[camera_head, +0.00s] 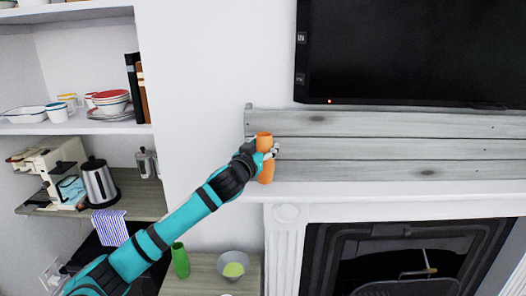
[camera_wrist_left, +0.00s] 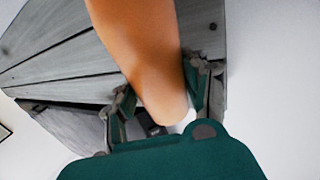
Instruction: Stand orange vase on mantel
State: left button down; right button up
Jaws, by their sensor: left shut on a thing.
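The orange vase (camera_head: 266,172) is upright at the left end of the white mantel (camera_head: 385,191), in front of the grey wood planks. My left gripper (camera_head: 268,152) is shut around its middle. In the left wrist view the vase (camera_wrist_left: 143,50) fills the space between the two fingers of the left gripper (camera_wrist_left: 158,95). The vase's base looks at or very near the mantel's surface; I cannot tell whether it touches. My right gripper is not in view.
A black television (camera_head: 410,50) hangs above the planks (camera_head: 390,155). The mantel to the right is clear. Shelves with dishes (camera_head: 110,97) and a kettle (camera_head: 98,183) stand left.

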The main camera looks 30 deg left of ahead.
pick_arm(q)
jog(key=shift+w+a, duration=0.45)
jog(key=shift+a, duration=0.15)
notch_tip(320, 180, down, 3)
jog(key=shift+f+p, duration=0.1)
jog(key=shift+p, duration=0.5)
jog(key=shift+f, duration=0.15)
jog(key=shift+f, duration=0.1)
jog(key=c, duration=1.1)
grip_release()
jog(key=shift+f, duration=0.1)
jog(key=o, duration=0.5)
jog(key=shift+s, duration=0.1)
